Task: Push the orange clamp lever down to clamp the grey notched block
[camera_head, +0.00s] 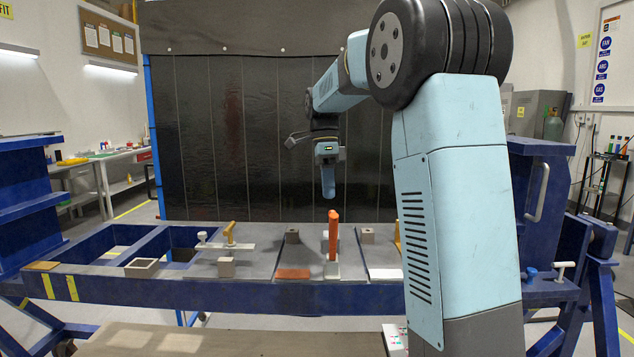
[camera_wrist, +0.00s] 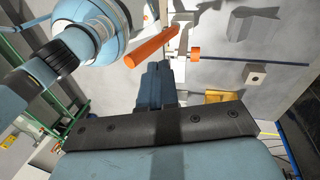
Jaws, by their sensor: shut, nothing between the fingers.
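The orange clamp lever (camera_head: 333,234) stands upright on the blue bench's grey plate in the head view. It shows as a slanted orange bar in the wrist view (camera_wrist: 152,47). My gripper (camera_head: 328,190) points down just above the lever's top in the head view, with its fingers together. In the wrist view, its fingers (camera_wrist: 155,78) are shut and empty, beside the lever's orange end. A grey irregular block (camera_wrist: 254,22) lies at the top of the wrist view; I cannot tell for sure that it is the notched one. Contact between the gripper and lever cannot be told.
A yellow-handled clamp (camera_head: 229,234) stands to the left. An orange-brown flat pad (camera_head: 293,274) lies in front. Open bays in the blue frame (camera_head: 120,283) are at the left.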

